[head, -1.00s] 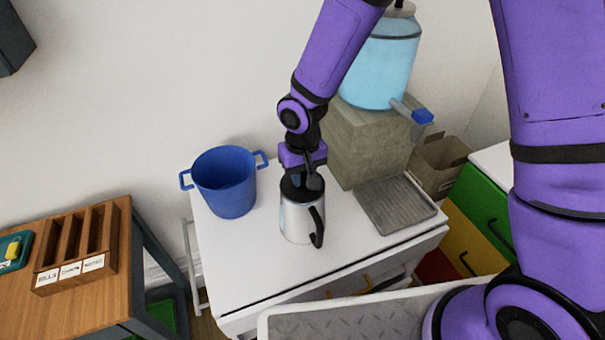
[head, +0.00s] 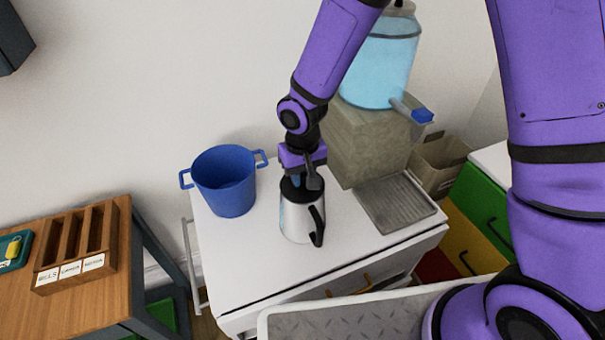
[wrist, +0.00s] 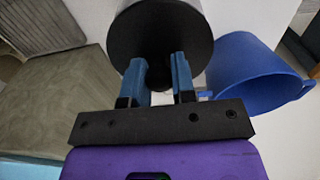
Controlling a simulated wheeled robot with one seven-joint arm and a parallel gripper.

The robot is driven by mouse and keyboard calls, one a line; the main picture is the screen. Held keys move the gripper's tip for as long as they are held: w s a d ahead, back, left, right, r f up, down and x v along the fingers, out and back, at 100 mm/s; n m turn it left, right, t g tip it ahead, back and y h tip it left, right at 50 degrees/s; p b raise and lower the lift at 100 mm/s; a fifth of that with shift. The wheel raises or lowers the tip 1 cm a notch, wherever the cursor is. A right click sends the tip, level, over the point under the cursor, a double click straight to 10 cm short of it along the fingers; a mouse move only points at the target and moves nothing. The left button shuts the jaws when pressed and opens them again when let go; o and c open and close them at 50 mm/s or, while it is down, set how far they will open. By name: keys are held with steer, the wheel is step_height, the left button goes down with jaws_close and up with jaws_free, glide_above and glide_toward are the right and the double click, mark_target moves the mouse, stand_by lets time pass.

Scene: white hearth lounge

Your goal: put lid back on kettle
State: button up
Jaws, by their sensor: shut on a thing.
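The kettle (head: 297,222) is a silver jug with a black handle, upright on the white counter. A dark lid (head: 289,192) is at its mouth, and its round black top fills the upper middle of the wrist view (wrist: 160,28). My gripper (head: 298,181) is directly above the kettle, pointing down. In the wrist view its blue fingers (wrist: 159,80) are shut on the lid's knob. I cannot tell whether the lid is fully seated or slightly above the rim, as the seam is hidden.
A blue pot (head: 226,183) stands left of the kettle on the white counter (head: 250,275). A drip tray (head: 396,204) and a stone block (head: 368,145) bearing a blue water dispenser (head: 380,70) are on the right. The counter's front left is clear.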

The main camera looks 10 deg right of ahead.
steer(key=o, duration=1.5)
steer(key=shift+c, duration=0.2)
steer(key=shift+r, duration=0.1)
steer(key=shift+r, duration=3.4)
steer(key=shift+c, duration=0.2)
jaws_close()
steer(key=shift+f, duration=2.3)
